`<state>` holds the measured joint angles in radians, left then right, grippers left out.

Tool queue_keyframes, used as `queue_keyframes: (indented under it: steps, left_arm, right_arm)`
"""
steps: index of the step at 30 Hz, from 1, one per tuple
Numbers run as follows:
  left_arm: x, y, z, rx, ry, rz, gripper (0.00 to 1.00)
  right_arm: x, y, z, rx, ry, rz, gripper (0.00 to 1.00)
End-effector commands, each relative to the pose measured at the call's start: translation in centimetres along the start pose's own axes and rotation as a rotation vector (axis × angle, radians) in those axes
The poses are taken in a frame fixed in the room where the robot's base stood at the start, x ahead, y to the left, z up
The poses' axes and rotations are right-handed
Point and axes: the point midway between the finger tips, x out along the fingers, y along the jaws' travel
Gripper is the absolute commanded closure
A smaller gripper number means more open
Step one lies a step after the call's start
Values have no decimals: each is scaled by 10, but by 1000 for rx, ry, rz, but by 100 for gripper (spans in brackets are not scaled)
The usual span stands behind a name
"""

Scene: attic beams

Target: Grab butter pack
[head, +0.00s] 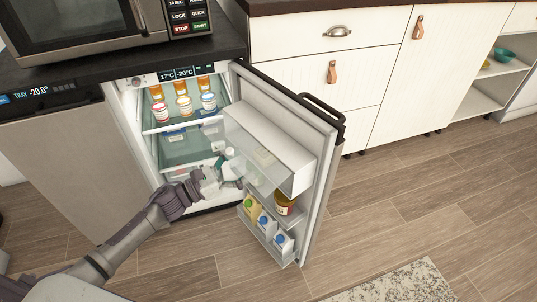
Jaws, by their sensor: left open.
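My left gripper (230,168) reaches in from the left, at the opening of the small fridge beside the open door. Its fingers are apart, and I see nothing clearly held between them. A small blue and white pack (175,136) lies on the middle shelf, up and left of the gripper. I cannot tell which of these is the butter pack. My arm and gripper hide part of the lower fridge. My right gripper is out of view.
The open fridge door (322,165) stands to the right of my gripper. Its lower bin holds cartons (265,222) and a jar (284,204). Several jars (184,105) stand on the top shelf. A microwave (90,25) sits above.

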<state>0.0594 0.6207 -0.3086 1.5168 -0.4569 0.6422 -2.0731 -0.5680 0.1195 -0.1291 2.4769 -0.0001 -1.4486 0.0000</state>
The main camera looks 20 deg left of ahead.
Motion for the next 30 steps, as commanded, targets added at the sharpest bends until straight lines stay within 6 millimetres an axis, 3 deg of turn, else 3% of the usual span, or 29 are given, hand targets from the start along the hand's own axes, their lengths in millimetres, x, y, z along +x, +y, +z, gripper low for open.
queue_keyframes:
  steps: [8,15,24,25,30]
  left_arm:
    - [23,2,-2,0,-1,0,15]
    - [57,4,-5,-1,-1,1,15]
    - [63,4,-6,-2,2,2,15]
    - [63,4,-6,-2,2,2,16]
    - [63,4,-6,-2,1,2,45]
  right_arm:
    - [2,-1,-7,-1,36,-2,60]
    - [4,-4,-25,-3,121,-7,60]
    - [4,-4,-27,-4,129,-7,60]
    - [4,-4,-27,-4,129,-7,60]
    - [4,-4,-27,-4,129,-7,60]
